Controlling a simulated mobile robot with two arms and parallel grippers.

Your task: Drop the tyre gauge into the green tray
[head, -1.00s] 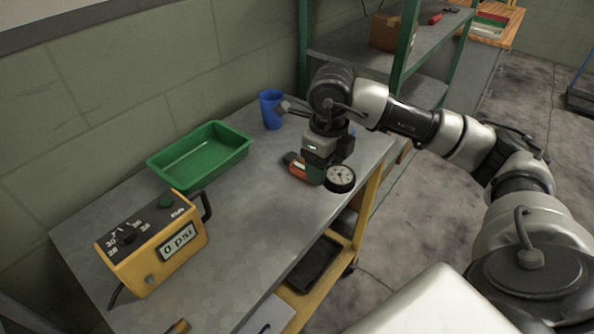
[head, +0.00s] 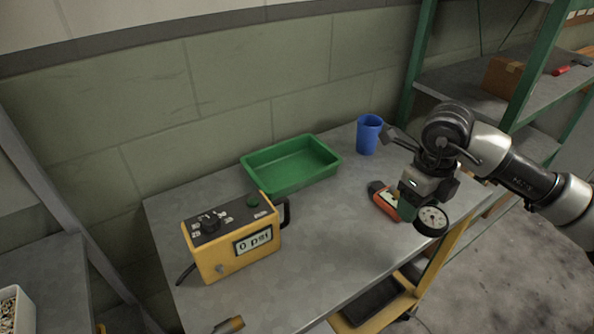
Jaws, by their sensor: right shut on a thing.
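The tyre gauge (head: 432,220), with a round white dial in a black rim, is at the right end of the metal bench. My right gripper (head: 411,206) is shut on it, though the fingers are partly hidden by the wrist. Whether the gauge touches the bench is hard to tell. The green tray (head: 291,187) sits at the back of the bench against the wall, to the left of the gripper, and looks empty. My left gripper is out of view.
An orange and dark tool (head: 382,199) lies right beside the gripper. A blue cup (head: 369,134) stands between tray and arm at the back. A yellow inflator box (head: 234,241) reading 0 psi stands front left. The bench (head: 330,235) is clear in the middle.

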